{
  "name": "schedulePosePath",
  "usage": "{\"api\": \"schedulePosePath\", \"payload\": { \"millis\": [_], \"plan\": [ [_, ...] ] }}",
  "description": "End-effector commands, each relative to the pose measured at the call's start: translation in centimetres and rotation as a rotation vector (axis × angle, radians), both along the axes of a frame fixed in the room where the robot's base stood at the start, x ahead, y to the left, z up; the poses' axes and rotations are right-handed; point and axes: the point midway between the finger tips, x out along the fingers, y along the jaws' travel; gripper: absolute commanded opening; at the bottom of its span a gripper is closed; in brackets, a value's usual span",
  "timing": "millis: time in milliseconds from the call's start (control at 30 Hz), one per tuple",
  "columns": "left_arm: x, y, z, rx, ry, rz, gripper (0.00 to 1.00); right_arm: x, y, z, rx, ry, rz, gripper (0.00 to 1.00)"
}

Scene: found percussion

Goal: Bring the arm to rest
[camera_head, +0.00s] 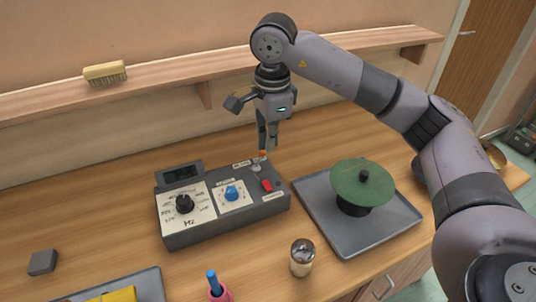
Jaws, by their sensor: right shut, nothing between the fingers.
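My right arm reaches in from the right and bends down over the table. My right gripper (267,143) points down above the back right part of a grey control box (225,205). Its fingers are together with nothing between them. The fingertips are close to a small toggle (256,167) on the box; I cannot tell whether they touch it. The box has a black knob (184,204), a blue knob (232,193), a red switch (267,186) and a dark display (181,173). My left gripper is not in view.
A green disc (363,184) on a dark stand sits on a grey tray (392,226) right of the box. A shaker (302,257), a pink cup (220,293) and a grey block (42,262) stand nearer. A brush (105,73) lies on the wall shelf (180,85).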

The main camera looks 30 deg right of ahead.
Motion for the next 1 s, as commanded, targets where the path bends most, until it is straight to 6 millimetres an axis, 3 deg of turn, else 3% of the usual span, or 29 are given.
{"api": "schedulePosePath", "payload": {
  "millis": [600, 1000],
  "plan": [
    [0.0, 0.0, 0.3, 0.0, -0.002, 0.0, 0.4, 0.0, 0.0, 0.6, 0.0, 0.0, 0.0, 0.0],
    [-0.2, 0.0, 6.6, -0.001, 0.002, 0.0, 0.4, 0.0, 0.0, 7.0, 0.0, 0.0, 0.0, 0.0]
  ]
}}
